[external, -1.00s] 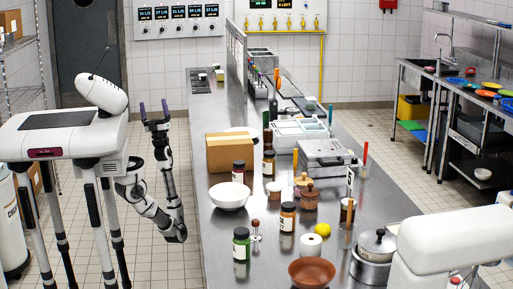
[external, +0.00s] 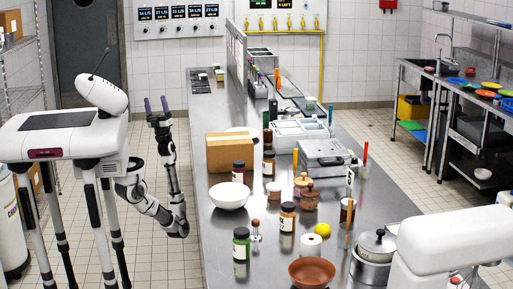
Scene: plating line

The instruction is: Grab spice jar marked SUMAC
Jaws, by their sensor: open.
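Several dark-capped spice jars stand upright on the steel counter. One is a dark red jar (external: 239,172) beside the cardboard box, one is a brown jar (external: 268,164) right of the box, one is an orange jar (external: 287,217) nearer the front, and one is a green jar (external: 241,244) at the front left. Their labels are too small to read, so I cannot tell which is marked SUMAC. My gripper (external: 156,105) is open and empty, fingers pointing up, left of the counter and above its height, apart from all the jars.
A cardboard box (external: 229,154) and a white bowl (external: 230,196) stand at the counter's left edge, near my arm. A brown bowl (external: 311,273), a yellow lemon (external: 323,230), a paper roll (external: 310,245) and a lidded pot (external: 374,258) crowd the front.

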